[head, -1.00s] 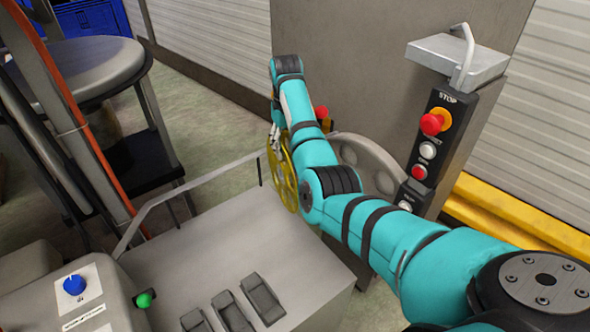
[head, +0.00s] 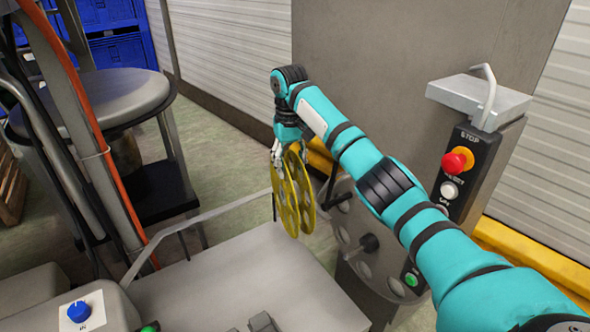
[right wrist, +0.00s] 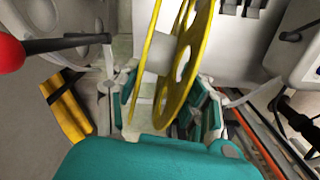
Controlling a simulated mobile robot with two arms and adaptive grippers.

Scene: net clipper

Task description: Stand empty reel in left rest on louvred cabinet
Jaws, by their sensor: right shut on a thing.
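The empty yellow reel (head: 287,198) has two spoked flanges and hangs upright in my right gripper (head: 279,152). In the head view the reel is past the far right edge of a grey cabinet (head: 225,280). Low dark grey blocks (head: 263,322) on its top are cut off by the bottom edge. I cannot make out the left rest or any louvres. My left gripper is out of view.
A grey wheel with a dark spindle (head: 369,243) stands right of the reel. A control post with a red stop button (head: 455,162) is further right. A bent metal rail (head: 195,215) runs along the cabinet's far edge.

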